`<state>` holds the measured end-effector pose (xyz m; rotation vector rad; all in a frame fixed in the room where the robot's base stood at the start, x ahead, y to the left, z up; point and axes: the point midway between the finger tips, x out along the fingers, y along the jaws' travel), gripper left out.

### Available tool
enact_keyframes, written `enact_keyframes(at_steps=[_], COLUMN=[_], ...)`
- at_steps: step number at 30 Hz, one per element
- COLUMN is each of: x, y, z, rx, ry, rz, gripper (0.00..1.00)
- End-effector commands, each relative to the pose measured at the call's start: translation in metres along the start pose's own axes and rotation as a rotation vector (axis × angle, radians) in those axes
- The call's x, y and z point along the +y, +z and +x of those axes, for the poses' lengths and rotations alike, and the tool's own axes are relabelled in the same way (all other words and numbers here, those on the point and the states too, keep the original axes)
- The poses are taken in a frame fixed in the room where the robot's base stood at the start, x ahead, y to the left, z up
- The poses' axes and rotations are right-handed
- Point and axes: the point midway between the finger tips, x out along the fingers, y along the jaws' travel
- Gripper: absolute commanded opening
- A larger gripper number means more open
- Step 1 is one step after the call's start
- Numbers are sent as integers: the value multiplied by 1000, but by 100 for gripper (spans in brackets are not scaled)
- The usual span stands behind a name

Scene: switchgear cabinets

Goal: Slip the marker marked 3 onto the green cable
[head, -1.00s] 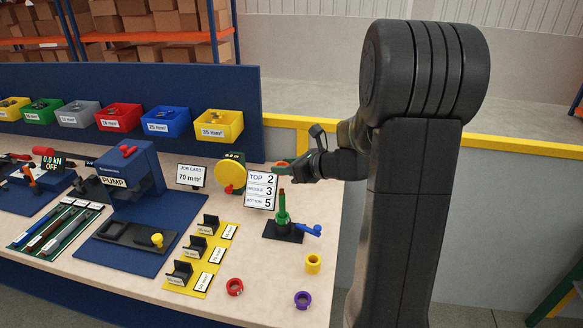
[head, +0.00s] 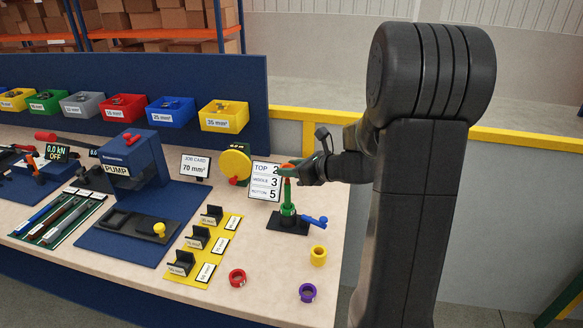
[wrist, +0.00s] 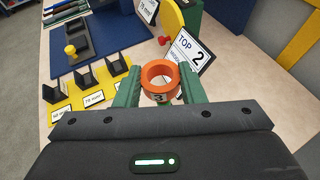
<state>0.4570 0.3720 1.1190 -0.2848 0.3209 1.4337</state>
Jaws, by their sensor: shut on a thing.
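The orange ring marker with a 3 on it (wrist: 147,77) is between the green fingers of my gripper (wrist: 160,86) in the wrist view. In the head view my gripper (head: 291,168) is shut on it at the top of the upright green cable (head: 287,190). The cable's tip is hidden there, so I cannot tell whether the ring is around it or just above. A wider green piece (head: 288,209) sits low on the cable, which stands on a black base with a blue handle (head: 315,221).
A card (head: 265,182) reading TOP 2, MIDDLE 3, BOTTOM 5 stands just behind the cable. Yellow (head: 318,256), purple (head: 308,293) and red (head: 237,278) rings lie in front. A yellow strip with black holders (head: 206,250) is to the left.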

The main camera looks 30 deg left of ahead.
Motion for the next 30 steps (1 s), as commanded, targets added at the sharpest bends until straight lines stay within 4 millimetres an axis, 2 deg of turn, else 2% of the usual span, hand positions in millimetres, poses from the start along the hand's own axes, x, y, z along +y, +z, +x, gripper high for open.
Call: enact_keyframes(at_steps=[30], x=[0], y=[-49], z=[20], rx=[0], ry=[0], rz=[1], gripper=[15])
